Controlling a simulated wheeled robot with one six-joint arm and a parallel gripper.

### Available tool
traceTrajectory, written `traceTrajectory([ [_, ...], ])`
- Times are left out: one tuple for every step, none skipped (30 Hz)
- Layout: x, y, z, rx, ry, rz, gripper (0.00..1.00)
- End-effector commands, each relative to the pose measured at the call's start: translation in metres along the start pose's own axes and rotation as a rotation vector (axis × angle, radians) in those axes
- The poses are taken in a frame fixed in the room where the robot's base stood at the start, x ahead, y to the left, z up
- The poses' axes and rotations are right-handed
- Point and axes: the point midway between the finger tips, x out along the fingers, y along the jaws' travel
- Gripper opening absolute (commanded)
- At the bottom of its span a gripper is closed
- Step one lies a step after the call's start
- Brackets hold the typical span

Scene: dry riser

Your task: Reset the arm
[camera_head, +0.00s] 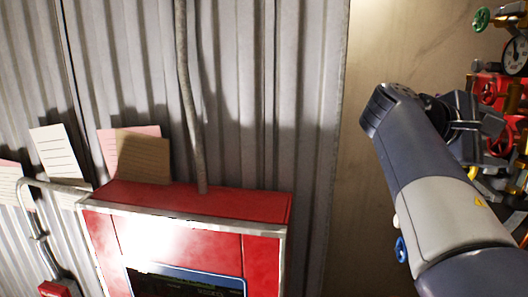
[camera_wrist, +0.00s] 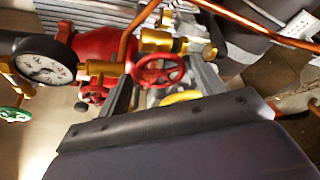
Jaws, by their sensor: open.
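My arm reaches up from the lower right in the head view, and my gripper (camera_head: 478,118) sits at its far end, near the pipework at the right edge. In the wrist view my gripper (camera_wrist: 165,82) shows two grey fingers spread apart, with nothing held between them. A red handwheel (camera_wrist: 160,70) shows beyond the gap between the fingers. I cannot tell how far it is from the fingertips. A dark panel of my own wrist covers the lower part of the wrist view.
A pressure gauge (camera_head: 515,55), a green handwheel (camera_head: 481,19) and red valves (camera_head: 488,90) crowd the right side. A red cabinet (camera_head: 262,205) stands at the corrugated wall (camera_head: 240,90), with paper notes (camera_head: 57,152) at left. Copper pipe (camera_wrist: 135,30) crosses the wrist view.

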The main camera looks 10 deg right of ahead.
Motion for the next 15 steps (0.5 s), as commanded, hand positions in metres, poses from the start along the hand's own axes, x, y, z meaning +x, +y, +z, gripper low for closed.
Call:
traceTrajectory([
  [0.007,0.001,0.001,-0.001,-0.003,-0.003,0.64],
  [0.01,0.001,0.001,-0.001,-0.003,-0.003,0.64],
  [0.015,0.001,0.001,-0.001,-0.002,-0.002,0.64],
  [0.017,0.001,0.001,-0.001,-0.002,-0.003,0.64],
  [0.02,0.0,0.001,-0.001,-0.001,-0.002,0.64],
  [0.023,0.0,0.001,-0.001,-0.001,-0.002,0.64],
  [0.025,0.0,0.001,-0.001,-0.001,-0.002,0.64],
  [0.026,0.0,0.001,-0.001,-0.001,-0.002,0.64],
  [0.025,0.001,0.001,-0.01,0.001,-0.005,0.64],
  [0.025,0.001,0.001,-0.015,0.001,-0.006,0.64],
  [0.025,0.001,0.0,-0.019,0.001,-0.008,0.64],
  [0.025,0.001,0.0,-0.022,0.001,-0.009,0.64],
  [0.025,0.0,0.0,-0.024,0.001,-0.01,0.64],
  [0.025,0.0,0.0,-0.025,0.001,-0.01,0.64],
  [0.025,0.0,0.0,-0.025,0.001,-0.01,0.64],
])
